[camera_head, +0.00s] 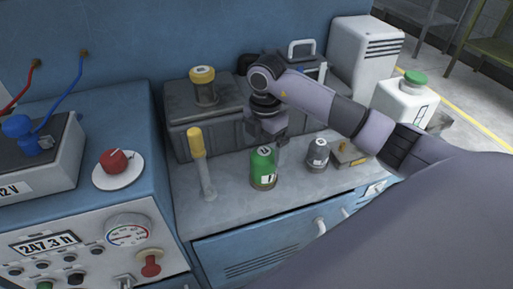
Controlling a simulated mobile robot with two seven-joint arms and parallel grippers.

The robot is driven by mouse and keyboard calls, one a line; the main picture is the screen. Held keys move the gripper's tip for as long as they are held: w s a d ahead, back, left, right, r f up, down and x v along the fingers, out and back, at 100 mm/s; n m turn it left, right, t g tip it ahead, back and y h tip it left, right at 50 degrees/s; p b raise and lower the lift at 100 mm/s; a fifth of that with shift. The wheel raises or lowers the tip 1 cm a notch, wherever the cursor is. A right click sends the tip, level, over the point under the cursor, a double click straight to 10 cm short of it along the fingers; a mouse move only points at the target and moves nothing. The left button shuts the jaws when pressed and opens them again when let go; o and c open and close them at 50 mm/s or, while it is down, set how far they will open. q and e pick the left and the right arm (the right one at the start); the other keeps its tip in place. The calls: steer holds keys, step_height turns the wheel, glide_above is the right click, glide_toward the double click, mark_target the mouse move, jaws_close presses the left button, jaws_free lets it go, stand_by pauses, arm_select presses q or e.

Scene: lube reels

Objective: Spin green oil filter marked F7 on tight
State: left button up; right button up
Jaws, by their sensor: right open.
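The green oil filter (263,168) stands upright on the grey bench top, with a white label on its side and a dark mark on top too small to read. My right gripper (268,139) hangs just above and behind it, pointing down and open, with nothing seen between its fingers. I cannot tell whether a finger touches the filter. A dark grey filter (318,154) stands to the right of the green one. My left gripper is not in view.
A yellow-handled tool (201,163) stands left of the filter. A yellow-capped part (203,86) sits on a grey box (205,112) behind. A brass-coloured block (348,154) lies at right. A control panel with a gauge (128,230) stands at left.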

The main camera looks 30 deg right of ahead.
steer(key=shift+f, duration=3.65)
steer(key=c, duration=1.3)
steer(key=m+p, duration=0.2)
steer(key=shift+r+m, duration=0.25)
steer(key=shift+m, duration=0.05)
steer(key=shift+o, duration=0.2)
steer(key=shift+f+m+p, duration=0.1)
steer(key=shift+m+p, duration=0.5)
steer(key=shift+m, duration=0.3)
steer(key=shift+f+m, duration=0.2)
steer(key=shift+m, duration=0.2)
